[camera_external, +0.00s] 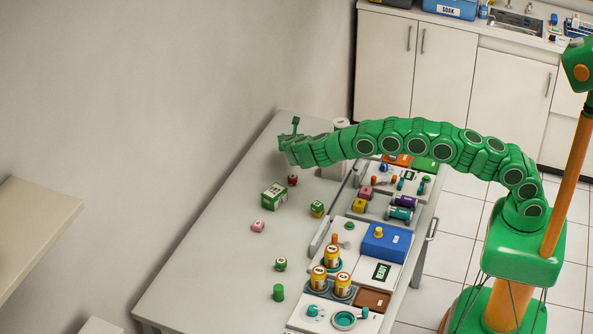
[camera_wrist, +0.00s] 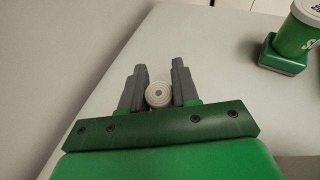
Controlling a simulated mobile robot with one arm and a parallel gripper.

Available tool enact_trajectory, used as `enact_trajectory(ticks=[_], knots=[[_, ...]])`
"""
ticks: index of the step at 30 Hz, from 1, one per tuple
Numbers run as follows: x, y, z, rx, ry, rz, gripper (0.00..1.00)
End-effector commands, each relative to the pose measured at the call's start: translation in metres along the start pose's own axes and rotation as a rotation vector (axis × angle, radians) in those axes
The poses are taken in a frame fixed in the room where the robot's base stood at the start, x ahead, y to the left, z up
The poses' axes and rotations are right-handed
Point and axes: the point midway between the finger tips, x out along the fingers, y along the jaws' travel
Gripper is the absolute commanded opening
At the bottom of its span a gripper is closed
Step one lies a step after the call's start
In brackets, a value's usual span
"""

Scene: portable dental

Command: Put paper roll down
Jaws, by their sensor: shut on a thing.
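In the wrist view the paper roll (camera_wrist: 158,94) is a small white roll seen end-on, its rings showing. It sits between the two grey fingers of my gripper (camera_wrist: 158,90), which is shut on it. In the external view my gripper (camera_external: 291,141) is over the far left part of the grey table (camera_external: 215,240), at the end of my green arm. The held roll cannot be made out in that view. I cannot tell whether the roll touches the tabletop.
A green-and-white box (camera_external: 274,196), a pink block (camera_external: 258,226) and several small jars stand on the table. Trays with orange jars (camera_external: 332,256) line the right side. The table's left strip is clear.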

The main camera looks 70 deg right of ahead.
Motion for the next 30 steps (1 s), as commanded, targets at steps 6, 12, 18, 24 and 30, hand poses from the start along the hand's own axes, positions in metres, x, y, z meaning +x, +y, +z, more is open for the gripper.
enact_trajectory(ticks=[6, 12, 18, 24, 30], knots=[[0.007, 0.001, -0.018, 0.002, 0.0, 0.001, 0.02], [0.013, 0.001, -0.035, 0.001, -0.001, 0.001, 0.02], [0.021, 0.001, -0.051, 0.002, -0.001, 0.002, 0.02], [0.021, 0.001, -0.051, 0.003, -0.001, 0.002, 0.02], [0.022, 0.001, -0.054, 0.002, -0.001, 0.003, 0.02]])
